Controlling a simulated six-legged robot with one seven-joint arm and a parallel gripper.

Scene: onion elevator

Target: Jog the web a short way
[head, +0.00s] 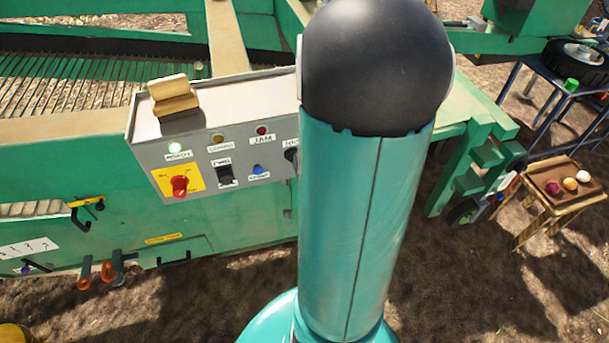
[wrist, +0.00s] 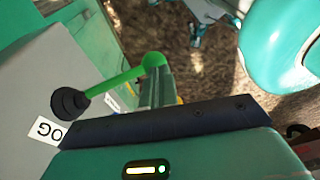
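The web (head: 60,95), a bed of slats, shows at the left of the head view. The grey control box (head: 225,100) stands in front of it. The jog lever's black base (head: 291,155) is at the box's right end, partly hidden by my arm. In the wrist view the jog lever (wrist: 112,77) is a green rod with a ball end, rising from a black boot beside a partly hidden label reading "OG". My gripper (wrist: 160,90) is close to the ball end. Whether it touches the ball, and its finger opening, are unclear. In the head view my gripper is hidden.
The panel has a lit green lamp (head: 174,147), a red knob (head: 179,186), a black switch (head: 225,174) and a blue button (head: 257,169). A yellowish block (head: 172,95) sits on the box. A small stand (head: 555,185) with onions is at right.

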